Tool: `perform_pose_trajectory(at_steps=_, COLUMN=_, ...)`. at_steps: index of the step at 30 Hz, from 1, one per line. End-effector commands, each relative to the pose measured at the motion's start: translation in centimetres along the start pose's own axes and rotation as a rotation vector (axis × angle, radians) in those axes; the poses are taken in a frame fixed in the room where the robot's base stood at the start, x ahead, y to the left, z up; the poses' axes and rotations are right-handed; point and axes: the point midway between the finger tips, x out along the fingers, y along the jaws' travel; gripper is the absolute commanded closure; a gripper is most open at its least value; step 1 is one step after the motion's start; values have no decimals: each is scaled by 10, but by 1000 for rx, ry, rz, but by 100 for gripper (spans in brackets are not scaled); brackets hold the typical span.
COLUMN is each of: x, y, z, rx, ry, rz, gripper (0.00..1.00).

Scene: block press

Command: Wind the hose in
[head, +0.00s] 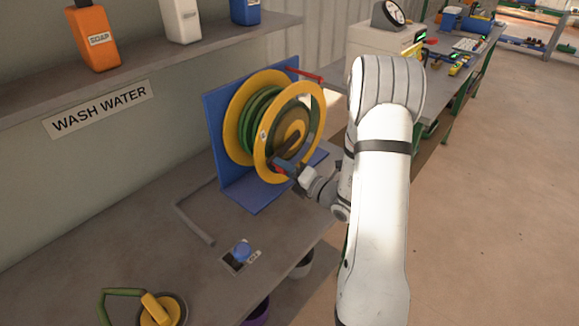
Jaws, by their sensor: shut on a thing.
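The hose reel (234,129) has yellow flanges on a blue stand (246,190), with green hose (259,112) wound between them. A dark crank arm (285,150) sits on the reel's near face. My gripper (284,168) is at the lower part of this face, shut on what looks like the crank's handle; the fingers mostly hide it. A short piece of green hose (123,292) with a yellow nozzle (155,306) shows at a round dark fitting at the front left. Any hose between it and the reel is not visible.
A red lever (296,75) juts out at the top of the stand. A blue button (241,250) and a bent grey bar (194,222) are on the bench (150,250). Soap bottles (95,35) stand on the shelf above. The floor at right is clear.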

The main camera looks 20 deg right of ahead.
Motion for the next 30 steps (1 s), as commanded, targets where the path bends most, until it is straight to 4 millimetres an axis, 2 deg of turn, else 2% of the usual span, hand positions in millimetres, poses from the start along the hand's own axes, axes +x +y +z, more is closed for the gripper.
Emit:
perform_pose_trajectory(at_steps=1, x=0, y=-1, z=0, rx=1, ry=-1, rz=-2, gripper=65)
perform_pose_trajectory(at_steps=9, x=0, y=-1, z=0, rx=0, ry=-2, rz=-2, gripper=45)
perform_pose_trajectory(at_steps=17, x=-4, y=-1, z=1, rx=0, ry=-2, rz=-2, gripper=45)
perform_pose_trajectory(at_steps=30, x=-67, y=-2, z=2, rx=0, ry=-5, rz=-3, gripper=45)
